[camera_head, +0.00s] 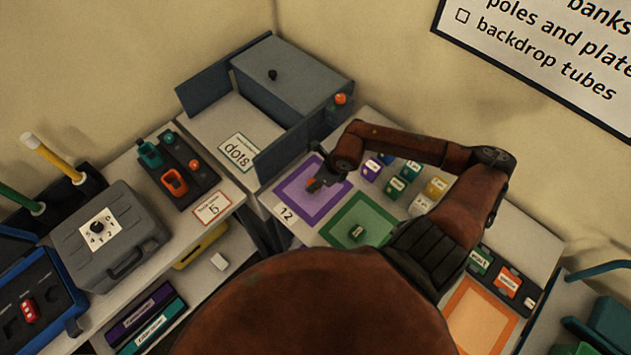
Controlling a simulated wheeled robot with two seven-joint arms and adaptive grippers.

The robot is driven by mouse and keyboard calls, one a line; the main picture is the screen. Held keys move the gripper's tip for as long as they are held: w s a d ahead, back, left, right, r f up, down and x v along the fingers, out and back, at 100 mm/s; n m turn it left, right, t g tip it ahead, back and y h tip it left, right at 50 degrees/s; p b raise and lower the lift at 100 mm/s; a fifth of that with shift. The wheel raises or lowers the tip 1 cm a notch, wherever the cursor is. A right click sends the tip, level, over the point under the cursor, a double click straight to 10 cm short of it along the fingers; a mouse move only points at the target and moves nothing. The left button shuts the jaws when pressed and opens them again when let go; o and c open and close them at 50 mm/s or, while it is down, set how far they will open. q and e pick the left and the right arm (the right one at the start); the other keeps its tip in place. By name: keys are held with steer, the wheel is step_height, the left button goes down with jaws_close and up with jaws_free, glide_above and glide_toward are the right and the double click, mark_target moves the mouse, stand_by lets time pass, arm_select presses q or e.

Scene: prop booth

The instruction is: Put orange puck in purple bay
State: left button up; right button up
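The purple bay (293,211) is a purple-bordered square with a pale middle, beside a card reading 12. One rust-coloured arm reaches over the table from the right, and I take it as my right arm. Its gripper (318,183) is low over the purple bay. A small orange-red patch shows at its fingertips. It may be the orange puck, but it is too small to tell whether it is held or lies on the bay. My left gripper is not in view.
A green bay (336,232) with a small green block is nearby, and an orange bay (458,310) is at lower right. Several coloured cubes (397,187) stand right of the purple bay. A grey cabinet (292,75) stands behind it. A grey case (112,240) is at left.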

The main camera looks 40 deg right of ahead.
steer(key=o, duration=1.2)
steer(key=p+v, duration=0.1)
steer(key=v, duration=1.1)
